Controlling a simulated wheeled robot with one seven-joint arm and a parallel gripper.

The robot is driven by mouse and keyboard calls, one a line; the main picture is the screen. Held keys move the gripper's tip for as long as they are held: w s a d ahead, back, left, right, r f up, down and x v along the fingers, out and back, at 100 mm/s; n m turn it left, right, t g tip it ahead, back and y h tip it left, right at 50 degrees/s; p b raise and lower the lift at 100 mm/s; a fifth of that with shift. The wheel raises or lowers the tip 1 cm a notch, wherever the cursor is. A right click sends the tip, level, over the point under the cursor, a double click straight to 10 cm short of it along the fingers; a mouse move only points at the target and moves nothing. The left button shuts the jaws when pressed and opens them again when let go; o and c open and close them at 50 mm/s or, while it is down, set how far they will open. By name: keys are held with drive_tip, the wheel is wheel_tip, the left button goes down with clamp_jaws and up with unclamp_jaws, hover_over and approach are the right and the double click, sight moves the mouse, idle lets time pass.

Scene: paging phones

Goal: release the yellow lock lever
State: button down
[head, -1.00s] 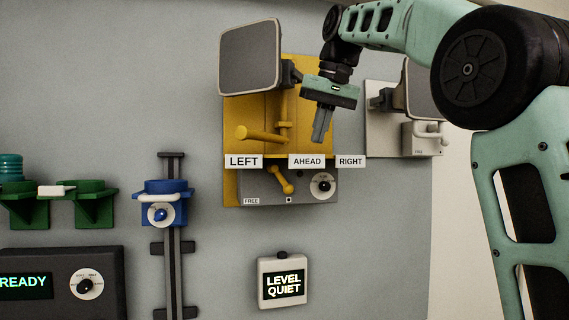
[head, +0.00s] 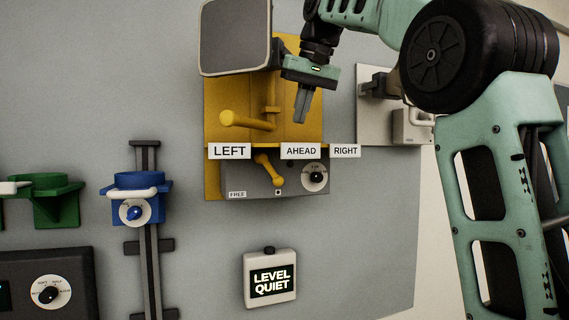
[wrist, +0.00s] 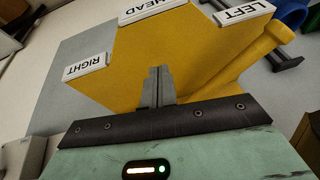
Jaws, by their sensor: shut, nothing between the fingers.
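The yellow lock lever (head: 268,170) is on a grey box (head: 235,180) below the yellow station in the head view. It slants down to the right, its knob end away from the FREE label (head: 237,194) at the box's lower left. A larger yellow handle (head: 245,121) sticks out above the LEFT label (head: 229,151). My gripper (head: 302,118) is shut and empty, pointing down above the AHEAD label, apart from the lever. In the wrist view my gripper (wrist: 158,70) shows over the yellow plate; the lock lever is not visible there.
A grey screen (head: 235,36) hangs at the station's upper left. A dial (head: 315,177) sits right of the lever. A LEVEL QUIET display (head: 270,280) is below. A blue holder (head: 139,185) on a rail stands left. The wall between is clear.

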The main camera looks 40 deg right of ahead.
sight(277, 175)
drive_tip(key=x, duration=0.4)
drive_tip(key=p+x, duration=0.1)
drive_tip(key=x, duration=0.3)
drive_tip(key=a+x, duration=0.1)
drive_tip(key=x, duration=0.3)
drive_tip(key=shift+s+a, duration=0.1)
drive_tip(key=shift+s, duration=0.05)
drive_tip(key=shift+f+y, duration=0.3)
drive_tip(key=shift+y, duration=0.3)
drive_tip(key=y+b, duration=0.1)
drive_tip(key=f+t+y, duration=0.1)
drive_tip(key=shift+a+f+m+y+b, duration=0.15)
drive_tip(key=shift+f+m+y+b, duration=0.15)
drive_tip(key=shift+m+b, duration=0.1)
drive_tip(key=shift+a, duration=0.15)
drive_tip(key=shift+w+a+f+b, duration=0.2)
drive_tip(key=shift+a+f+b, duration=0.2)
drive_tip(key=shift+b, duration=0.15)
drive_tip(key=shift+w+a+f, duration=0.1)
drive_tip(key=shift+a+f, duration=0.05)
drive_tip(key=shift+f, duration=0.05)
drive_tip(key=shift+r, duration=0.15)
